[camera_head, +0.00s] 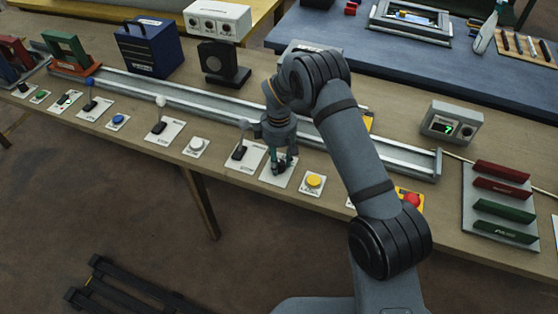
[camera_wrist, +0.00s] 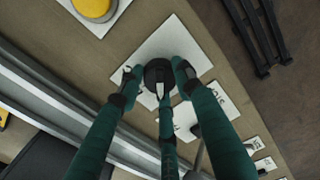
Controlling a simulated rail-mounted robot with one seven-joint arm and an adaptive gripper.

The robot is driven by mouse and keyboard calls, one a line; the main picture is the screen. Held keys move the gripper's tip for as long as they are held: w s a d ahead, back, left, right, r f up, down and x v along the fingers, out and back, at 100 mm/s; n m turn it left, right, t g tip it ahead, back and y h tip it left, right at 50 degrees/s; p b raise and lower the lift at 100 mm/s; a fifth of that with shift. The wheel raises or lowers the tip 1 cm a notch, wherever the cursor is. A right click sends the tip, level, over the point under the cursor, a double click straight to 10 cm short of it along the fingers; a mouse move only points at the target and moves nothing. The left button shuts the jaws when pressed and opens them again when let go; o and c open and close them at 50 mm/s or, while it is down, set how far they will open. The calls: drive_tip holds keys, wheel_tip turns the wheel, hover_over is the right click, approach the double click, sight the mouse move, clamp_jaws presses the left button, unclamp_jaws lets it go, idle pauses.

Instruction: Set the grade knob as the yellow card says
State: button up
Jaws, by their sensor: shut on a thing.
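The knob is a round dark dial with a white pointer mark, on a white plate (camera_head: 290,178). In the wrist view, the knob (camera_wrist: 157,72) sits between the fingers of my gripper (camera_wrist: 157,80). The gripper (camera_head: 280,165) reaches down onto it from above, with green fingers closed around its sides. The pointer mark faces the lower part of the wrist view; no scale marks around it are readable. A yellow piece (camera_head: 369,121), possibly the yellow card, is mostly hidden behind my arm in the head view. I cannot read any writing on it.
A yellow button (camera_head: 314,181) is just right of the knob plate, and a lever (camera_head: 241,146) just left. A rail (camera_head: 200,101) runs behind. A red button (camera_head: 411,198) and a display box (camera_head: 452,126) with a green figure stand further right.

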drive_tip(key=m+b, duration=0.3)
drive_tip(key=shift+f+m, duration=0.2)
drive_tip(key=shift+m, duration=0.1)
drive_tip(key=m+b, duration=0.4)
drive_tip(key=m, duration=0.2)
drive_tip(key=m+b, duration=0.3)
drive_tip(key=m, duration=0.2)
drive_tip(key=shift+r+m, duration=0.1)
drive_tip(key=shift+m, duration=0.3)
drive_tip(key=shift+r+m+b, duration=0.1)
drive_tip(key=shift+m+b, duration=1.15)
drive_tip(key=shift+m, duration=0.95)
drive_tip(key=o, duration=1.1)
drive_tip(key=shift+o, duration=0.3)
